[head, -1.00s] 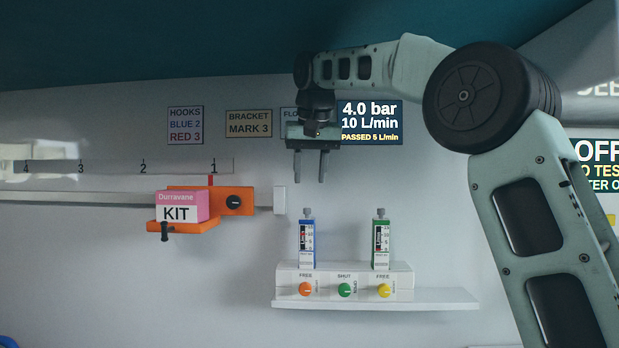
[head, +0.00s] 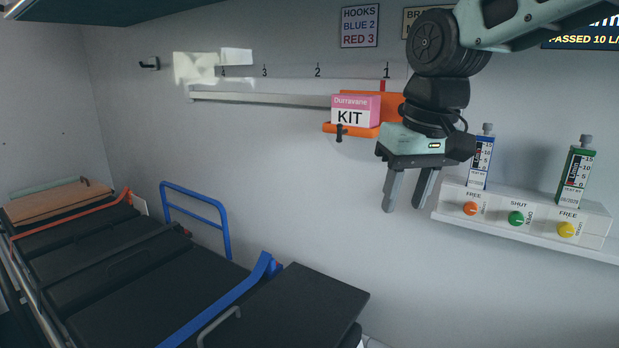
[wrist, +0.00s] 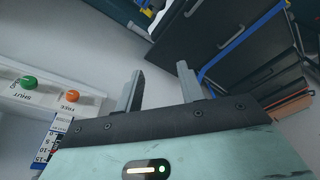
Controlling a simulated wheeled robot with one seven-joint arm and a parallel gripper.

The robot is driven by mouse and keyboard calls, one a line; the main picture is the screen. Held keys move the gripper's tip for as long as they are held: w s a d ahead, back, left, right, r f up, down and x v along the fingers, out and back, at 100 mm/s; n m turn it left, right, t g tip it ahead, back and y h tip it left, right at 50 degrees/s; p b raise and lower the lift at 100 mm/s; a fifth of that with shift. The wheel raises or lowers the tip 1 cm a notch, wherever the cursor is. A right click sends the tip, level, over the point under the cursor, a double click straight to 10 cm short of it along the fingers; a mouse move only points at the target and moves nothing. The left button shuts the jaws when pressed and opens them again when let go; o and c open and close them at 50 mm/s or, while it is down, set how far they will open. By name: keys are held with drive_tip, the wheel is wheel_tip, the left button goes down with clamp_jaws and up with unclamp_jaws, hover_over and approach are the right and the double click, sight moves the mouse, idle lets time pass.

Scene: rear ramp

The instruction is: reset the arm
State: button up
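My gripper (head: 408,190) hangs from my arm at the right of centre in the head view, fingers pointing down. Its two fingers are apart with nothing between them. In the wrist view the fingers (wrist: 158,85) are also spread and empty. In the head view my gripper is in front of the wall, left of the flowmeter shelf and just below and right of the pink and white KIT box (head: 355,110). It looks clear of them.
The KIT box sits on an orange bracket (head: 365,131) on a wall rail (head: 260,98). Blue (head: 482,157) and green (head: 577,172) flowmeters stand on a white block (head: 540,218). A black stretcher (head: 130,270) with blue side rails fills the lower left. Open air lies between.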

drive_tip(key=s+f+n, duration=0.1)
drive_tip(key=s+f, duration=0.3)
drive_tip(key=s, duration=0.3)
drive_tip(key=s+f+n+g+p, duration=0.1)
drive_tip(key=s+f, duration=0.3)
drive_tip(key=s, duration=0.4)
drive_tip(key=s+f+n+g+p, duration=0.1)
drive_tip(key=s+f+n, duration=0.1)
drive_tip(key=s+f, duration=0.3)
drive_tip(key=shift+s+a, duration=0.15)
drive_tip(key=shift+s, duration=1.1)
